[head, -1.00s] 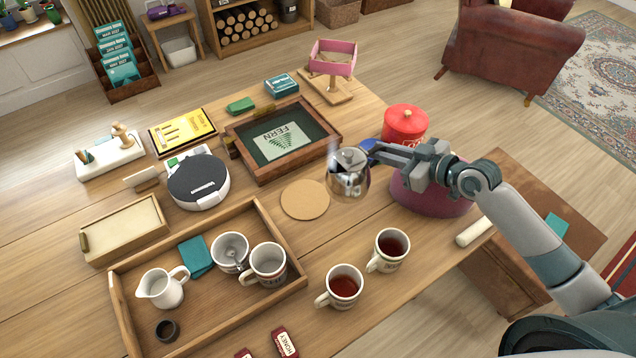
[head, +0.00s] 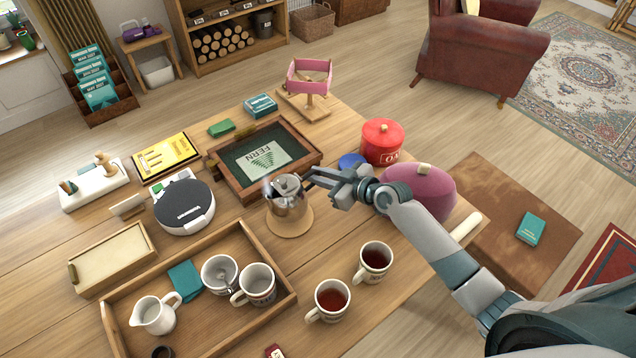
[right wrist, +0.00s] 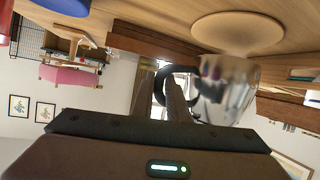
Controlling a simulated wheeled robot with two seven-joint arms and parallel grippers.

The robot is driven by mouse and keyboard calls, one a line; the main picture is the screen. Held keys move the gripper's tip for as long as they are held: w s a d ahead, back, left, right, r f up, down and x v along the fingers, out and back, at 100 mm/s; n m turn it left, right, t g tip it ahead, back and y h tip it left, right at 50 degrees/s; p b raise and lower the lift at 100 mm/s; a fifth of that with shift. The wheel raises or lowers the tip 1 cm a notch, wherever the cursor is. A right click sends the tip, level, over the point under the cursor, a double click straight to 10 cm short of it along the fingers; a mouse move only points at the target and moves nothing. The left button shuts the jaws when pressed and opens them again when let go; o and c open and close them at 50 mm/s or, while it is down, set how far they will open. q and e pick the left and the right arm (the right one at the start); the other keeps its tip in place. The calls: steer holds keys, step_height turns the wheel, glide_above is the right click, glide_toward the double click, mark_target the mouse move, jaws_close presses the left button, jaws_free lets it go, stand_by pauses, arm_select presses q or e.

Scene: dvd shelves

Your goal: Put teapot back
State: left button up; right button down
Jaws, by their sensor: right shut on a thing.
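The shiny steel teapot (head: 288,208) is upright over the round cork mat (head: 296,231), whose rim shows at its right and front. My right gripper (head: 309,178) is shut on the teapot's handle from the right. In the right wrist view, which is upside down, the teapot (right wrist: 226,88) is beside the fingers (right wrist: 170,92) and close to the cork mat (right wrist: 238,34). I cannot tell whether its base touches the mat. My left gripper is not in view.
Behind the teapot lies a framed FERN picture (head: 266,158). A red tin (head: 382,141) and a purple cosy (head: 430,185) stand to the right. Two filled mugs (head: 332,301) (head: 374,262) are in front. A wooden tray (head: 262,325) with cups and a jug is front left.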

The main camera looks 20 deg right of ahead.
steer(key=shift+f, duration=1.9)
steer(key=shift+f, duration=0.2)
steer(key=c, duration=1.7)
jaws_free()
steer(key=shift+r, duration=0.1)
steer(key=shift+s+d+r, duration=0.1)
steer(key=shift+s+d, duration=0.25)
steer(key=shift+s, duration=0.1)
steer(key=b+v, duration=0.1)
steer(key=v, duration=1)
steer(key=shift+r+b, duration=0.1)
steer(key=shift+b, duration=0.25)
